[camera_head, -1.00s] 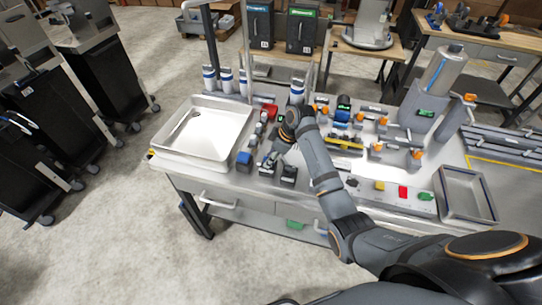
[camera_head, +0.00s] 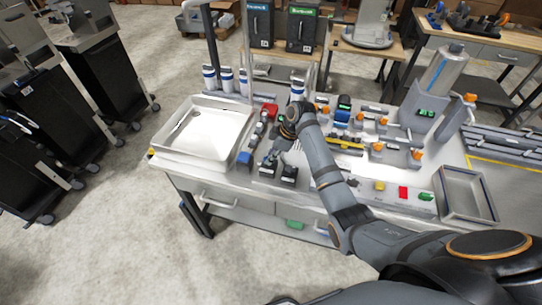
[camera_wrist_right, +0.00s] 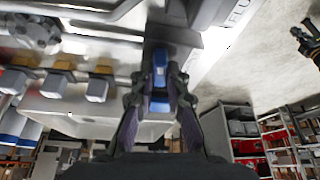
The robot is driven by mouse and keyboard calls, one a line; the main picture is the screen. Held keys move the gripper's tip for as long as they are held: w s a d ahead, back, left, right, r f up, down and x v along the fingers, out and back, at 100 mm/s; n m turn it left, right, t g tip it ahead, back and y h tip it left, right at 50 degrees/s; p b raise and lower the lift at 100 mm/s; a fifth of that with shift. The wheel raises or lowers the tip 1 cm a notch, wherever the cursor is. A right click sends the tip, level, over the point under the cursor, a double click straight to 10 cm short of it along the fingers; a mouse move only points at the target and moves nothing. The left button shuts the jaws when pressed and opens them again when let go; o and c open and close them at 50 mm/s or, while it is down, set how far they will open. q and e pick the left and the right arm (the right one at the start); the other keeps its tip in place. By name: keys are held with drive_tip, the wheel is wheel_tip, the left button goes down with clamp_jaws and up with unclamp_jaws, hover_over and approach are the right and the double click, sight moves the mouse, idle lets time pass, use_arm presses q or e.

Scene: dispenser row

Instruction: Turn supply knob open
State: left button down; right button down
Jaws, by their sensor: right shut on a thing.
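My right gripper (camera_head: 268,160) is low over the front of the dispenser bench, right of the white tray. In the right wrist view, my right gripper (camera_wrist_right: 158,88) has its two dark fingers closed on both sides of a narrow blue-and-dark knob (camera_wrist_right: 160,68), which looks like the supply knob. In the head view the gripper and wrist hide this knob, so its angle cannot be told there. Two dark blocks (camera_head: 289,174) sit just in front of the gripper.
The white tray (camera_head: 183,152) lies left of the gripper. A blue-ended part (camera_head: 244,158) is between them. Orange-knobbed fittings (camera_head: 377,147) and a panel with yellow, red and green buttons (camera_head: 403,192) stand to the right. Bottles with blue bands (camera_head: 226,80) stand behind.

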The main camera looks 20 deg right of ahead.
drive_tip(key=n+g, duration=0.1)
drive_tip(key=n, duration=0.1)
drive_tip(key=shift+w+n, duration=0.15)
drive_tip(key=shift+n, duration=0.25)
drive_tip(key=n+g+b, duration=0.1)
drive_tip(key=n, duration=0.2)
drive_tip(key=shift+w+n+b, duration=0.15)
drive_tip(key=shift+n+b, duration=0.15)
drive_tip(key=n+g+b, duration=0.1)
drive_tip(key=n, duration=0.1)
drive_tip(key=n+g+b, duration=0.1)
drive_tip(key=n+b, duration=0.1)
drive_tip(key=n, duration=0.1)
drive_tip(key=shift+w+h, duration=0.1)
drive_tip(key=shift+h, duration=0.2)
drive_tip(key=n+g+b, duration=0.1)
drive_tip(key=n, duration=0.1)
drive_tip(key=shift+n, duration=0.3)
drive_tip(key=shift+r+n+h+b, duration=0.1)
drive_tip(key=shift+n+h+b, duration=0.35)
drive_tip(key=shift+n, duration=0.45)
drive_tip(key=shift+w+a+r, duration=0.1)
drive_tip(key=c, duration=1.3)
unclamp_jaws()
drive_tip(key=shift+c, duration=0.2)
